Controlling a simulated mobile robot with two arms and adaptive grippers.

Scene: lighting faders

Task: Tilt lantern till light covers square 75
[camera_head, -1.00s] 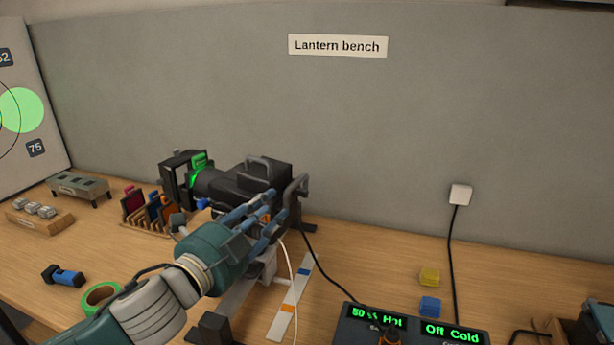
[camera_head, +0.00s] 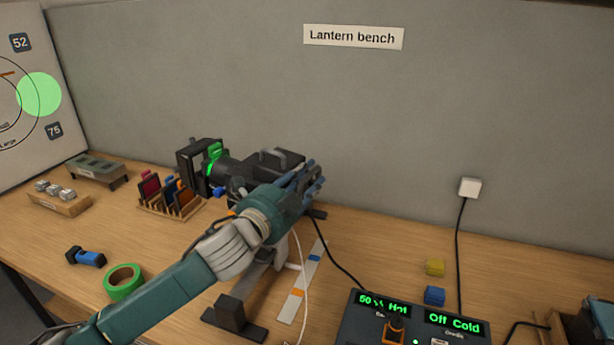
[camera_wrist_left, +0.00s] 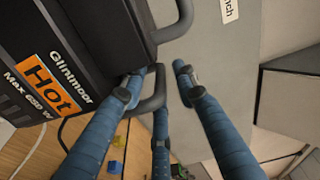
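The black lantern (camera_head: 238,172) stands on the bench, its lens end toward the left. In the left wrist view its housing (camera_wrist_left: 85,35) bears an orange "Hot" label, with a rear bar handle (camera_wrist_left: 156,98) beside it. My left gripper (camera_head: 308,180) is at the lantern's rear end. In the wrist view its blue fingers (camera_wrist_left: 160,85) are spread, with the handle among the left ones and the right finger apart from it. Contact is unclear. A green light disc (camera_head: 40,95) lies on the board between square 52 (camera_head: 20,42) and square 75 (camera_head: 54,130), touching neither. My right gripper is not visible.
A rack of colour filters (camera_head: 170,198) and green tape (camera_head: 123,282) lie left of the lantern. A control box (camera_head: 365,325) reads "50 % Hot" and "Off Cold". Cables run behind my gripper. The grey wall (camera_head: 430,120) stands close behind.

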